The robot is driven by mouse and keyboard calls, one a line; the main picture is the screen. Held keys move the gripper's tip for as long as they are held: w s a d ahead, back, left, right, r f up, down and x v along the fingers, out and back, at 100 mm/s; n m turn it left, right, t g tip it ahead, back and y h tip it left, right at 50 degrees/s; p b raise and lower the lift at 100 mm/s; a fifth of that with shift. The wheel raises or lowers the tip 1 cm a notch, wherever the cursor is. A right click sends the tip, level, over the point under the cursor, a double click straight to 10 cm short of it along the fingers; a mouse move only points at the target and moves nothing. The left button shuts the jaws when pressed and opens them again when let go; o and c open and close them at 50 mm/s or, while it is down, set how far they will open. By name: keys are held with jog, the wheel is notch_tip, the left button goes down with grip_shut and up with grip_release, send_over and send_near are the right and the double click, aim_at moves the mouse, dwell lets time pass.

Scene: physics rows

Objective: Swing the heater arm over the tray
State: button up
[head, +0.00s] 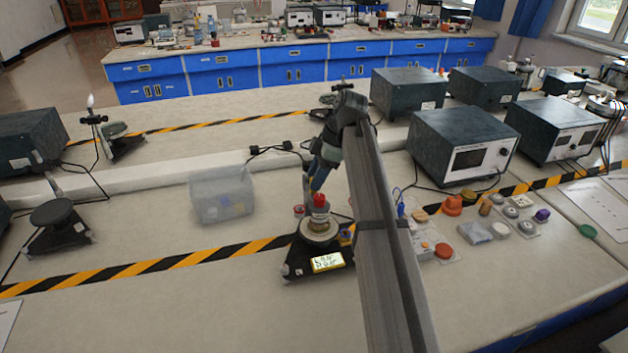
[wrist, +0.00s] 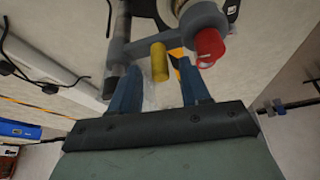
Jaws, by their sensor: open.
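The balance (head: 318,262) has a black base, a yellow display and a round tray (head: 318,232). The heater arm is a grey bar (wrist: 150,42) in the wrist view, with a red-capped end (wrist: 208,46) and a yellow peg (wrist: 159,62). A red cap (head: 319,200) shows above the tray in the head view; the bar is mostly hidden there. My gripper (head: 312,186) points down just behind it. In the wrist view my gripper (wrist: 160,72) is open, its blue fingers to either side of the peg, with gaps. Whether the peg lies fully between them is unclear.
A translucent bin (head: 221,196) stands left of the balance. Dark instrument boxes (head: 462,145) and several small coloured items (head: 476,232) are to the right. Another black stand (head: 58,225) is at far left.

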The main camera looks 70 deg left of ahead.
jog(key=v, duration=1.1)
jog(key=shift+r, duration=0.35)
jog(key=shift+w, duration=0.2)
